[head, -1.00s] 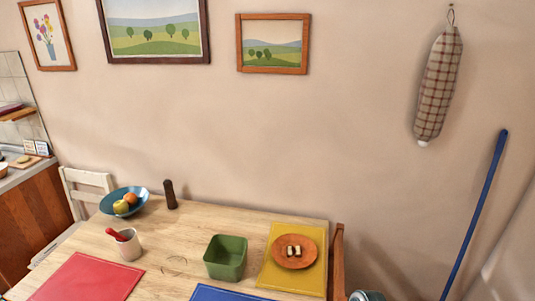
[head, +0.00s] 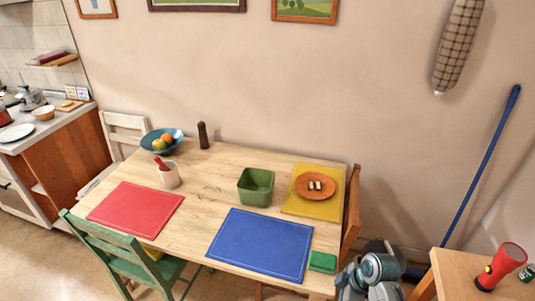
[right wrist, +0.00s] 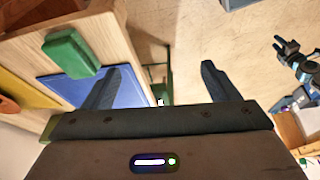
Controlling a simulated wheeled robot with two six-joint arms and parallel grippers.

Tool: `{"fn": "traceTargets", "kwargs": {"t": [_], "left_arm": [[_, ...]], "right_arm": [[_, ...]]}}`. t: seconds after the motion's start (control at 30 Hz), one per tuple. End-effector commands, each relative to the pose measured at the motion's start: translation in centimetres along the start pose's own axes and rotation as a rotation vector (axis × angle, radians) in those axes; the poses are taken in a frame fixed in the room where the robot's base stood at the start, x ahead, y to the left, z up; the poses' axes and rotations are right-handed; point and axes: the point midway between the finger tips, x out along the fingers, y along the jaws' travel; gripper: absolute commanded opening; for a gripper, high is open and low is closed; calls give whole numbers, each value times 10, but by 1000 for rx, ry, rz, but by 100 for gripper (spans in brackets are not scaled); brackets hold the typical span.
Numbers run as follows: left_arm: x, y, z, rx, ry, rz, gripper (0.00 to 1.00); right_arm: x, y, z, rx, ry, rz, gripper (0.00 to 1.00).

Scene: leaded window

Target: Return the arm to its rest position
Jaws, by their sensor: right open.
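My right arm (head: 375,272) shows at the lower right of the head view, folded low beside the table's right end. Its gripper is not clear there. In the right wrist view my right gripper (right wrist: 160,85) is open, with its two dark fingers wide apart and nothing between them. It is off the table's edge, near a green lid (right wrist: 72,53). Another arm's gripper, seemingly my left one (right wrist: 287,48), shows small at the right of that view; its jaw state is unclear. The head view does not show it.
The wooden table (head: 215,165) holds a red mat (head: 135,208), a blue mat (head: 260,243), a green container (head: 256,187), the green lid (head: 322,262) and a plate with food (head: 315,186) on a yellow mat (head: 328,211). A side table (head: 455,275) with a red flashlight (head: 502,264) stands right.

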Motion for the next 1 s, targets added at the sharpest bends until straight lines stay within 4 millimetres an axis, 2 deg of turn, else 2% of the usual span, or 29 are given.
{"fn": "traceTargets", "kwargs": {"t": [0.37, 0.7, 1.0], "left_arm": [[0, 5, 3, -2, -5, 5, 36], [0, 2, 11, 0, -15, 2, 36], [0, 2, 9, 0, -13, 2, 36]], "right_arm": [[-18, -50, 41, 303, -81, 107, 81], [-62, -112, 82, 686, -125, 283, 81], [-102, -148, 100, 926, -111, 408, 81]]}}
